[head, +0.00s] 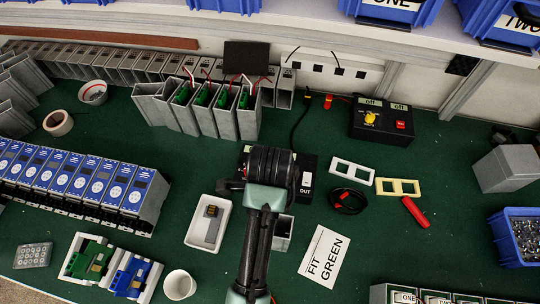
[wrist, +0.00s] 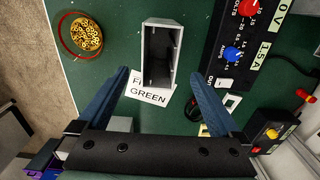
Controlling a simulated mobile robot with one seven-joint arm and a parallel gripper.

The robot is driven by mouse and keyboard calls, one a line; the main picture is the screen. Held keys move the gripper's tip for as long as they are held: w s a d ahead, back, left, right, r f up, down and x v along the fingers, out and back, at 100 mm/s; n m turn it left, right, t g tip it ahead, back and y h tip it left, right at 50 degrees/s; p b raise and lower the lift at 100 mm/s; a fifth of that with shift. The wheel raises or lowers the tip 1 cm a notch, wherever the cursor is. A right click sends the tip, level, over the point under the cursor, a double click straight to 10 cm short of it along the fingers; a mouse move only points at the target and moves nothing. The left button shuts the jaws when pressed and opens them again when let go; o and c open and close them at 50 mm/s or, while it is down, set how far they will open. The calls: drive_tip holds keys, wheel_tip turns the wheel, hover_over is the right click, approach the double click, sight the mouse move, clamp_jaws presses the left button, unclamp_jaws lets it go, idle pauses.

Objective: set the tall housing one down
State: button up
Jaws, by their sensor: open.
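A tall grey open-topped housing (wrist: 160,55) stands on the green mat in the wrist view, beside the "FIT GREEN" card (wrist: 148,95). In the head view the housing (head: 284,232) shows only in part behind my arm, left of the card (head: 324,254). My gripper (wrist: 157,76) is open, one finger to each side of the housing's near end. I see no clear contact between fingers and housing. The fingertips are hidden in the head view.
A black device marked "OUT" (head: 307,183) stands close behind. A white tray (head: 194,238) is left of my arm, a black cable coil (head: 348,201) and red-handled tool (head: 416,212) right. Several grey housings with green boards (head: 215,98) stand at the back.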

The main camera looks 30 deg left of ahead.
drive_tip(key=shift+r, duration=0.65)
drive_tip(key=shift+r, duration=0.1)
drive_tip(key=w+r+n+t+y, duration=0.2)
drive_tip(key=w+r+n+t, duration=0.2)
drive_tip(key=w+r+t, duration=0.85)
drive_tip(key=w+d+r+n+t, duration=0.1)
drive_tip(key=w+d+r+n, duration=0.15)
drive_tip(key=r, duration=0.75)
drive_tip(key=w+d+r+n+t, duration=0.1)
drive_tip(key=w+r, duration=0.3)
drive_tip(key=r, duration=0.5)
drive_tip(key=s+d+r+n+t+h, duration=0.1)
drive_tip(key=d+r+t, duration=0.15)
drive_tip(key=r, duration=0.55)
drive_tip(key=s+d+r+n+t, duration=0.1)
drive_tip(key=d+r+n+t, duration=0.15)
drive_tip(key=r, duration=0.65)
drive_tip(key=s+d+r+n+t+h, duration=0.1)
drive_tip(key=s+d+r+n+t, duration=0.1)
drive_tip(key=s+r+t, duration=0.6)
drive_tip(key=s+r+n, duration=0.1)
drive_tip(key=s+r, duration=0.2)
drive_tip(key=r, duration=0.4)
drive_tip(key=shift+s+d+n, duration=0.3)
drive_tip(key=shift+d+n, duration=0.1)
